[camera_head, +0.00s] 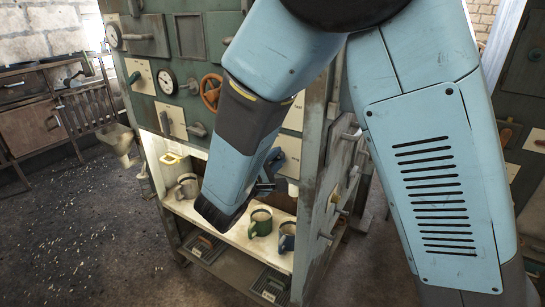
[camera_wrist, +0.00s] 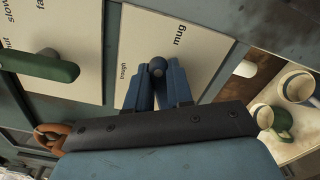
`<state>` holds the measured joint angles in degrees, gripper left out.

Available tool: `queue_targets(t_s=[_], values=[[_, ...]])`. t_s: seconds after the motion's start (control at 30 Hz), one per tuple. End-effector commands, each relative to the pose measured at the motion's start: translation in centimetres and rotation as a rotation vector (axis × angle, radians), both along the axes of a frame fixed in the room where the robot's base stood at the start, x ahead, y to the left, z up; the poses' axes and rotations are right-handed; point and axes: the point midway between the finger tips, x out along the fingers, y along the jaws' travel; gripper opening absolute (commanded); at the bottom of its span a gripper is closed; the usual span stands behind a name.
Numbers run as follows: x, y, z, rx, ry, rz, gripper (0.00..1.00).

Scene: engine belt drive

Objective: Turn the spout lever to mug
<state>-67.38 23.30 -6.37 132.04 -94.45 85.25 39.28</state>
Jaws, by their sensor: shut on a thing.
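In the wrist view, a pale panel (camera_wrist: 205,45) carries the words "trough" and "mug". The spout lever (camera_wrist: 158,67), with a dark rounded end, stands out from it between the two labels. My gripper (camera_wrist: 159,78) is shut on the lever, a blue finger on either side. The fingers hide most of the lever, so its exact angle is hard to tell. In the head view, my gripper (camera_head: 267,182) is at the front of the green cabinet, partly hidden by my arm. A green mug (camera_head: 261,223) and a blue mug (camera_head: 287,237) stand on the shelf below.
A greyish mug (camera_head: 187,186) stands further left on the lit shelf. Left of the held lever, the wrist view shows a green lever (camera_wrist: 45,65) on another labelled panel. A red-brown handwheel (camera_head: 211,92) and gauges are higher on the cabinet. Open floor (camera_head: 90,240) lies at left.

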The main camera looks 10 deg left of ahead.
Motion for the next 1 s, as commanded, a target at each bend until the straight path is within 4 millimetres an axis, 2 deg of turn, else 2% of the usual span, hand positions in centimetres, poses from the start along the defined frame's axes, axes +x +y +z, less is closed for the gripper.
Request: queue_targets(t_s=[0.5, 1.0], values=[[-0.1, -0.4, -1.2, 0.346, -0.14, -0.002, 0.0], [-0.2, -0.5, -1.6, 0.435, -0.175, -0.003, 0.0]])
